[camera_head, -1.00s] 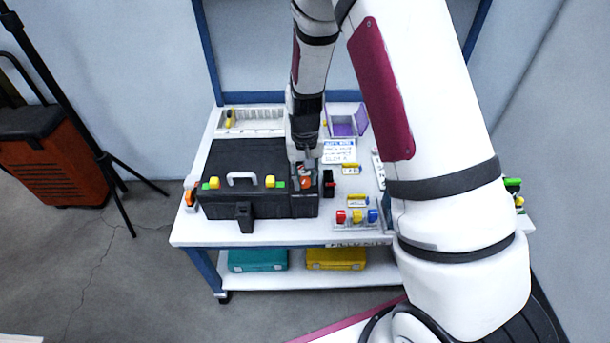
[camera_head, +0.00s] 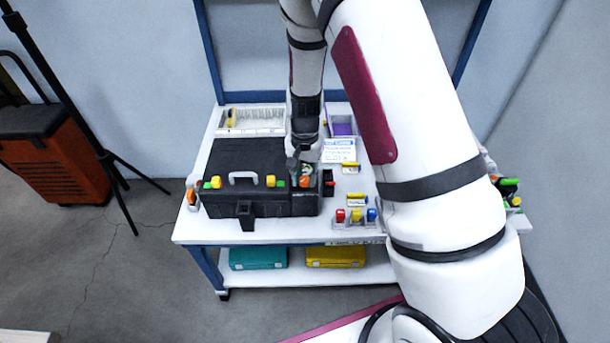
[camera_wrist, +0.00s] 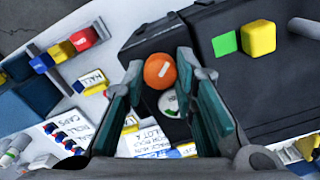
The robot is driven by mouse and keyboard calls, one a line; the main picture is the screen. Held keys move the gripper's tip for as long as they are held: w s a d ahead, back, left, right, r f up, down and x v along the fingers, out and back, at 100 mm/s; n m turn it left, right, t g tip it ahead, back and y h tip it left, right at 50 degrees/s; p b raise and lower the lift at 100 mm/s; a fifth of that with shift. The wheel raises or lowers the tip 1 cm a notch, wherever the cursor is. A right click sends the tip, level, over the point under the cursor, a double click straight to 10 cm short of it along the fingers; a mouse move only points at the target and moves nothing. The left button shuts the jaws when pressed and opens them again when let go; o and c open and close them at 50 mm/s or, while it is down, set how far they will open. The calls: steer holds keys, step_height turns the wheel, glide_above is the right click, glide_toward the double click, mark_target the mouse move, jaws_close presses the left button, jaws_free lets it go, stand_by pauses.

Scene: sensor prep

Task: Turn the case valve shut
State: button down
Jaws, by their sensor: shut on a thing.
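The black case (camera_head: 260,203) lies closed on the white workbench, with a white handle and yellow latches beside green patches. Its valve is a round orange knob (camera_wrist: 160,71) with a short white mark, at the case's right end; the knob also shows small in the head view (camera_head: 305,182). A round green-and-white gauge (camera_wrist: 169,104) sits beside the knob. My gripper (camera_wrist: 158,64) comes down from above, with one finger on each side of the knob, shut on it. The finger contact faces are partly hidden.
Red, yellow and blue pieces (camera_head: 356,215) stand in a holder right of the case. A printed card (camera_head: 339,150) and small labelled items lie behind. A white tray (camera_head: 252,121) is at the back left. Teal and yellow cases (camera_head: 336,256) sit on the lower shelf.

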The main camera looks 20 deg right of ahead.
steer(key=c, duration=1.3)
jaws_free()
steer(key=shift+r, duration=0.1)
step_height(320, 180, up, 12)
step_height(320, 180, up, 13)
steer(key=n+t+p, duration=0.1)
steer(key=n+p, duration=0.1)
steer(key=p, duration=0.1)
glide_above(304, 179)
steer(key=s, duration=0.7)
steer(key=s+r+n+t+p, duration=0.1)
steer(key=s+r+n+p, duration=0.1)
steer(key=s+r, duration=0.3)
steer(key=s+r+n+t+p, duration=0.1)
steer(key=s+r, duration=0.4)
steer(key=s, duration=0.7)
steer(key=s+r+n+t+p, duration=0.1)
steer(key=s+r+n+p, duration=0.2)
steer(key=s+r, duration=0.3)
steer(key=shift+s+d, duration=0.25)
steer(key=shift+s, duration=0.9)
